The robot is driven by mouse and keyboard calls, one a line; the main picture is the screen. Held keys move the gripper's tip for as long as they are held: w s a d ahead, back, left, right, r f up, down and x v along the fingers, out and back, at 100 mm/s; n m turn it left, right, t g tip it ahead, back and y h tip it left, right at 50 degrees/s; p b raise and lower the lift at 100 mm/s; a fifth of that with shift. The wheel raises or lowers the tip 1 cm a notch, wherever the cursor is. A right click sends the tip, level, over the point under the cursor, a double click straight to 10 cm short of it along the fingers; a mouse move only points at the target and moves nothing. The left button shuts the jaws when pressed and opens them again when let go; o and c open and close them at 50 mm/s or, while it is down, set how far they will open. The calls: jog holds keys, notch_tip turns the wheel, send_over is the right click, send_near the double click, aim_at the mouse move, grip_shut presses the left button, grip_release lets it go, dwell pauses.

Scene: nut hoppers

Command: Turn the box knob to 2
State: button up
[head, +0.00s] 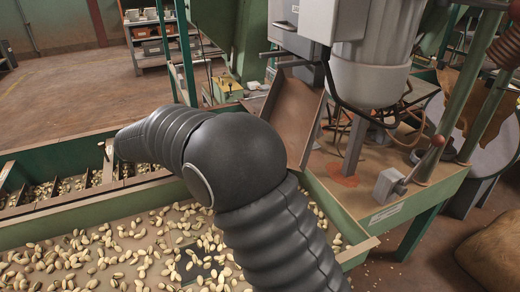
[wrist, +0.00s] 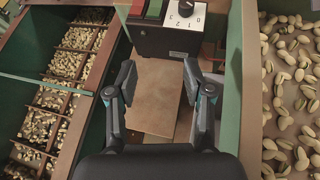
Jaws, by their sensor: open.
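The box (wrist: 155,40) is dark, with a green and a red button on its face, at the top of the wrist view. Its round black knob (wrist: 186,8) sits on a white dial plate (wrist: 190,22) with printed numbers. The top of the knob is near the frame edge, and I cannot tell which number it points to. My gripper (wrist: 159,72) is open and empty, its two fingers apart, below the box and short of the knob. In the head view my arm hides my gripper, and I cannot make out the knob there.
A brown sloping plate (wrist: 150,95) lies beyond my fingers. Green-walled troughs of nuts flank it: a divided one (wrist: 102,62) on the left and a nut tray (wrist: 257,100) on the right. In the head view, a grey motor (head: 370,65) and a lever (head: 425,160) stand at right.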

jog(key=w+d+f, duration=0.1)
jog(key=d, duration=0.3)
jog(key=w+d+f+h, duration=0.1)
jog(key=w+d, duration=0.1)
jog(key=d, duration=0.3)
jog(key=w+d+f+m+h, duration=0.1)
jog(key=d, duration=0.3)
jog(key=shift+w+d+f+g, duration=0.1)
jog(key=shift+w+d+g, duration=0.1)
jog(key=shift+w+g, duration=0.2)
grip_shut()
